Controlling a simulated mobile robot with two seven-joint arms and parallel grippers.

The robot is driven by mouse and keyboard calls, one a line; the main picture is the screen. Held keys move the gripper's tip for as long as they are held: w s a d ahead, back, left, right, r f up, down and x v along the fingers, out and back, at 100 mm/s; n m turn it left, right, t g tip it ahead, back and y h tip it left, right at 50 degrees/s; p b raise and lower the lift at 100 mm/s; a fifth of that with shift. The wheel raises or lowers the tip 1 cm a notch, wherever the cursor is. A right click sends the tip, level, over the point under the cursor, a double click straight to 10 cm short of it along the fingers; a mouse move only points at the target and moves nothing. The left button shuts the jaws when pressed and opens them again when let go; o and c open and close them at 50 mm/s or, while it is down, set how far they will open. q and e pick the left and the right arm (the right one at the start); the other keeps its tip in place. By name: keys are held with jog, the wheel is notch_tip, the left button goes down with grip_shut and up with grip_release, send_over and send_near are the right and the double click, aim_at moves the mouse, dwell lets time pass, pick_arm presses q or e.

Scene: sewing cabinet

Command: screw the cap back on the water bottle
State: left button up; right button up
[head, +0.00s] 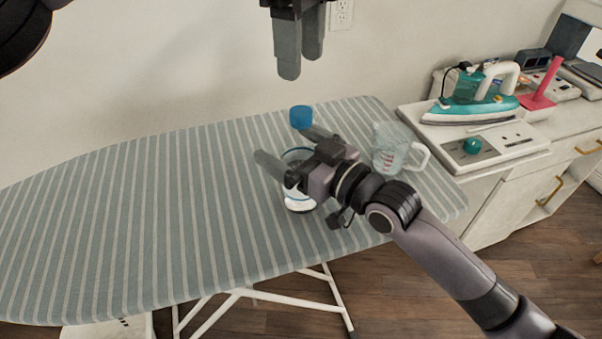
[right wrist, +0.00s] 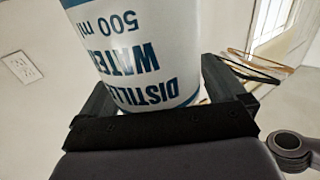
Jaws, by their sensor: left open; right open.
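The water bottle (head: 299,203) stands on the striped ironing board (head: 150,215), partly hidden by my right gripper. The right wrist view shows its white body (right wrist: 140,45) with blue "DISTILLED WATER 500 ml" lettering, upside down in that picture. My right gripper (head: 293,149) is open, with its fingers on either side of the bottle; I cannot tell whether they touch it. My left gripper (head: 300,67) is open and empty, pointing down above the cap.
A clear measuring jug (head: 391,155) stands on the board right of the bottle. A teal iron (head: 474,105) sits on a white station on the cabinet at right. The board's left side is clear. A wall runs behind the board.

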aim_at(301, 111)
grip_shut()
pick_arm(q)
jog(key=m, duration=2.2)
jog(key=shift+m, duration=0.3)
jog(key=shift+f, duration=4)
